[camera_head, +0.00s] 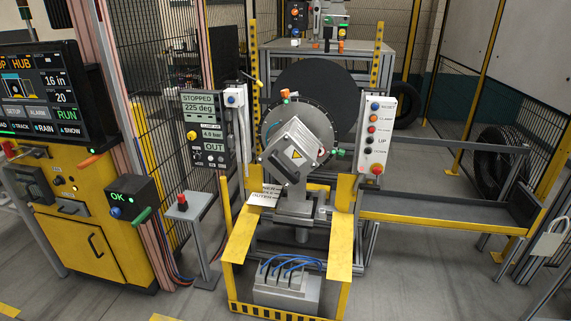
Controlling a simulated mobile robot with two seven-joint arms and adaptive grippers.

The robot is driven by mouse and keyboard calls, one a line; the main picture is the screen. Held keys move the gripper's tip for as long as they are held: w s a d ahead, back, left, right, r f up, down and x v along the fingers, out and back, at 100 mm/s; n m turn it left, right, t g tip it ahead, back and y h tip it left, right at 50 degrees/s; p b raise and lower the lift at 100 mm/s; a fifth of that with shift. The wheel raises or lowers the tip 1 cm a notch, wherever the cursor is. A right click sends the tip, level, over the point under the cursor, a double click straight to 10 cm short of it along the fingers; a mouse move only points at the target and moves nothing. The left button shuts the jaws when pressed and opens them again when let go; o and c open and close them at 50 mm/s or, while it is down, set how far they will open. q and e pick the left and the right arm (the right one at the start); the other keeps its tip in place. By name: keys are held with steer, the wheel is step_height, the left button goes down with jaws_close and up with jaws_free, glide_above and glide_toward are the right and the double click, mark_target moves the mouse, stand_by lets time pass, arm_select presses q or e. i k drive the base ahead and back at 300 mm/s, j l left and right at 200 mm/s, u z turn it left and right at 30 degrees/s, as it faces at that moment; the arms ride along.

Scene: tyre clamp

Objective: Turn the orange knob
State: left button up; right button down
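Several orange controls show, and I cannot tell which is the task's knob. One small orange knob (285,95) sits at the top of the grey round clamp head (299,121) in the middle. An orange lever-like handle (89,161) sticks out below the screen on the yellow cabinet at the left. Orange round controls (375,117) are on the white button panel (374,135) to the right of the clamp, with a larger orange-red one (377,169) at its foot. Neither of my grippers is in view.
A dark panel reading STOPPED (205,128) stands left of the clamp. A red button post (183,205) and a yellow frame (238,245) stand in front. A roller tray (440,202) extends right. Mesh fences and a tyre (497,160) are behind. Open floor lies front left.

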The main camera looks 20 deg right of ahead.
mark_target(284, 94)
steer(key=z, duration=0.3)
steer(key=i+j+z, duration=0.1)
steer(key=i+z, duration=0.25)
steer(key=z, duration=0.15)
steer(key=i+j+z, duration=0.3)
steer(key=z, duration=0.15)
steer(key=i, duration=0.05)
